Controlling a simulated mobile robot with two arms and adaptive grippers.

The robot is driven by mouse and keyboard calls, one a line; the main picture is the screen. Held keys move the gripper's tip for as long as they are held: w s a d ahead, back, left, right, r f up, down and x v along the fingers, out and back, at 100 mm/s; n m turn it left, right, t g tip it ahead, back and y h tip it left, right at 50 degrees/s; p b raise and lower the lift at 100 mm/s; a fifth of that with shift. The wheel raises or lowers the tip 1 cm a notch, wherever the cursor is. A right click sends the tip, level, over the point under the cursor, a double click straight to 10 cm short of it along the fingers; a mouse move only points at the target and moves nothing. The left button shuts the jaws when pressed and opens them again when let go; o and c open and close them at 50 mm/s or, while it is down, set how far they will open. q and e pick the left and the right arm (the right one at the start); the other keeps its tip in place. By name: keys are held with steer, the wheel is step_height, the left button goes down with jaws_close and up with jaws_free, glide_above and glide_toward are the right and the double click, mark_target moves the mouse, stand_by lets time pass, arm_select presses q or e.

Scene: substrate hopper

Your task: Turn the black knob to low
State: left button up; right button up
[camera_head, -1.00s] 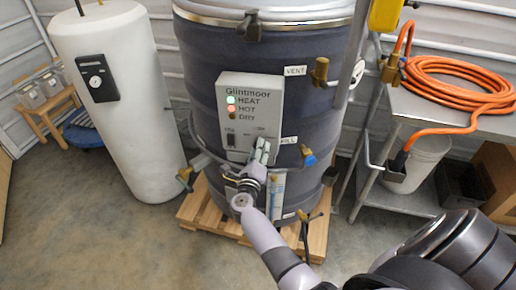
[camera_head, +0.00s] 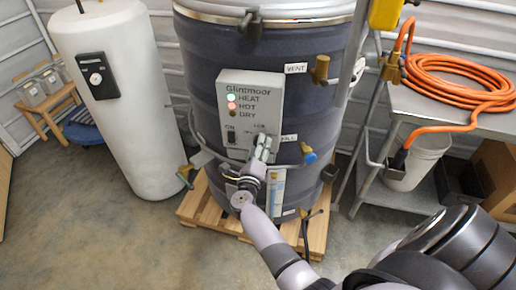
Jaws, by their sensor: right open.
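The grey control panel (camera_head: 250,85) is on the front of the large dark drum (camera_head: 208,70). It has HEAT, HOT and DRY lamps at the top, the top two lit, and a black ON switch (camera_head: 231,137) at lower left. My right gripper (camera_head: 263,140) is at the panel's lower right corner, open, with its fingers pointing up at the panel. The black knob cannot be made out; the gripper covers that corner. Small lettering shows just above the fingertips. Whether the fingers touch the panel or knob I cannot tell. My left gripper is not in view.
Brass valves (camera_head: 320,70) and a blue-handled valve (camera_head: 309,155) stick out at the drum's right. The drum stands on a wooden pallet (camera_head: 190,208). A white tank (camera_head: 135,120) stands left. A metal table (camera_head: 420,108) with an orange hose (camera_head: 455,65) is at right.

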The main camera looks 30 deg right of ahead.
steer(key=v, duration=0.7)
steer(key=shift+s+a, duration=0.15)
steer(key=shift+s, duration=0.05)
stand_by(0.5)
steer(key=s+a+f+n+y, duration=0.4)
steer(key=f+n, duration=0.3)
steer(key=f, duration=0.2)
steer(key=s+a+f+n+g+y, duration=0.1)
steer(key=s+a+f+n+y, duration=0.3)
steer(key=f+n, duration=0.5)
steer(key=s+a+f+n+y, duration=0.35)
steer(key=a+f+n, duration=0.2)
steer(key=f, duration=0.45)
steer(key=s+f+n+g+y, duration=0.2)
steer(key=s+f+n+g, duration=0.45)
steer(key=s+f, duration=0.65)
steer(key=s+d+f+n+g, duration=0.1)
steer(key=s+f+n, duration=0.1)
steer(key=s, duration=0.5)
steer(key=s+d+f+n+g+h, duration=0.1)
steer(key=s+d+f+n+g, duration=0.1)
steer(key=s, duration=0.5)
steer(key=s+d+f+n+g, duration=0.1)
steer(key=s+n, duration=0.3)
steer(key=s, duration=0.4)
steer(key=shift+d+f+g, duration=0.35)
steer(key=shift+d+f, duration=0.15)
steer(key=shift+d, duration=0.05)
